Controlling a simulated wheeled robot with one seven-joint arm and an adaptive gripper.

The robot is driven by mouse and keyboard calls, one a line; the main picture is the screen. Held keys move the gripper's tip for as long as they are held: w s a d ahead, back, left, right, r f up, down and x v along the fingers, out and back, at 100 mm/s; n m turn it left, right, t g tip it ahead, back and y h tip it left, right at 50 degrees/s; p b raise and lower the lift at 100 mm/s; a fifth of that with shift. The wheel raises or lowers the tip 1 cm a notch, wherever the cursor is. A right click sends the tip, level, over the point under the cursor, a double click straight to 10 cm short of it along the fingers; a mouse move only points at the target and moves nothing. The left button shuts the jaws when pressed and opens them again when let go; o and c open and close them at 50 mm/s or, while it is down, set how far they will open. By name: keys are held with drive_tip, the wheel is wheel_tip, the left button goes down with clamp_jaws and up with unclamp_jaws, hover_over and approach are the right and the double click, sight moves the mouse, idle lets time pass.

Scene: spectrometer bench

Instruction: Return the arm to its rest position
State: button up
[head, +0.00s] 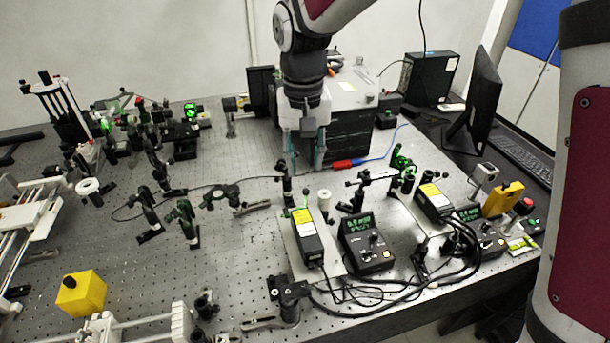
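My gripper (306,163) hangs pointing down at the upper middle of the head view, at the end of my arm. Its two fingers are apart, with nothing seen between them. It is in front of a black box with a light top (352,135), overlapping its left side in the picture. Whether the fingers touch anything below cannot be told. A red and blue tool (345,163) lies just right of the fingertips.
A perforated optical table (240,255) carries several mounts, two laser units (307,238) (432,202) and a controller (367,243) with cables. A yellow block (81,293) is at front left. A monitor (474,100) and black computer case (430,78) stand at back right.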

drive_tip(key=shift+r, duration=0.85)
drive_tip(key=s+d+r+t, duration=0.3)
drive_tip(key=s+d+r, duration=0.6)
drive_tip(key=d, duration=0.3)
drive_tip(key=s+d+t, duration=0.1)
drive_tip(key=s+d, duration=0.2)
drive_tip(key=s, duration=0.3)
drive_tip(key=s+d+m+t, duration=0.1)
drive_tip(key=s+d, duration=0.3)
drive_tip(key=s, duration=0.2)
drive_tip(key=shift+s, duration=0.25)
